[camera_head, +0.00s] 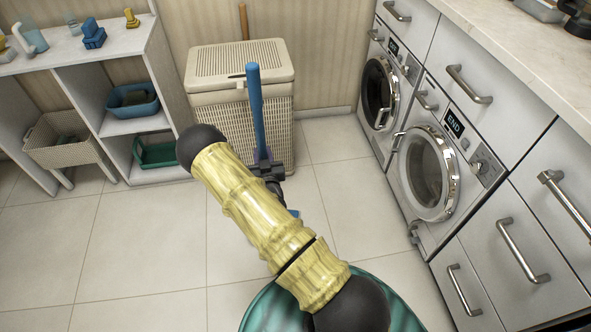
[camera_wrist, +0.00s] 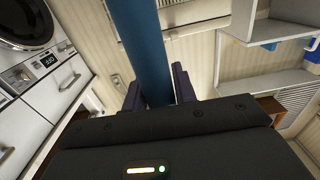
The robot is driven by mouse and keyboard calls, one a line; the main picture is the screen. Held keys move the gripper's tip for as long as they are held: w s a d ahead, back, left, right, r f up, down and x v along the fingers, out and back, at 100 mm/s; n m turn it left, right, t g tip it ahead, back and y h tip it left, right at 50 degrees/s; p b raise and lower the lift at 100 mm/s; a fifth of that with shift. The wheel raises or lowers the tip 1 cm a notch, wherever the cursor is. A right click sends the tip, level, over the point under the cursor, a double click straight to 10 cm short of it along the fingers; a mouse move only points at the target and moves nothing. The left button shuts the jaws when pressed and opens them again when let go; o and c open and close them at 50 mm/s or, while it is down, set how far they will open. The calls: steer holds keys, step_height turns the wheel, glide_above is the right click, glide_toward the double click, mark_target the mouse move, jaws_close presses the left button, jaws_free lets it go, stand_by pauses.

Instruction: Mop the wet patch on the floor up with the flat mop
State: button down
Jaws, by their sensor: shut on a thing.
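The blue handle of the flat mop (camera_head: 257,110) stands nearly upright in front of the hamper. It also shows in the wrist view (camera_wrist: 145,45), running up between the two fingers. My gripper (camera_head: 264,162) is shut on this handle; its dark purple fingers sit on either side of it in the wrist view (camera_wrist: 159,92). A small blue piece (camera_head: 293,213) shows beside my arm lower down; I cannot tell if it is the mop's lower end. The mop head is otherwise hidden behind my arm. I cannot make out the wet patch in either view.
A beige lidded hamper (camera_head: 240,62) stands against the back wall, with a wooden stick behind it. White shelves (camera_head: 130,126) with baskets are at left. Washing machines (camera_head: 428,172) and drawers with protruding handles line the right. Tiled floor (camera_head: 140,245) is clear at left.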

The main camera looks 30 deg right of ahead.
steer(key=w+d+f+m+g+h+b, duration=0.2)
steer(key=d+f+m+h+b, duration=0.3)
steer(key=d+f+b, duration=0.6)
steer(key=d+g+h+b, duration=0.1)
steer(key=h+b, duration=0.1)
steer(key=b, duration=0.6)
steer(key=shift+d+f+g+b, duration=0.15)
steer(key=shift+d+g+b, duration=0.15)
steer(key=shift+d+b, duration=0.05)
step_height(320, 180, down, 6)
steer(key=b, duration=0.4)
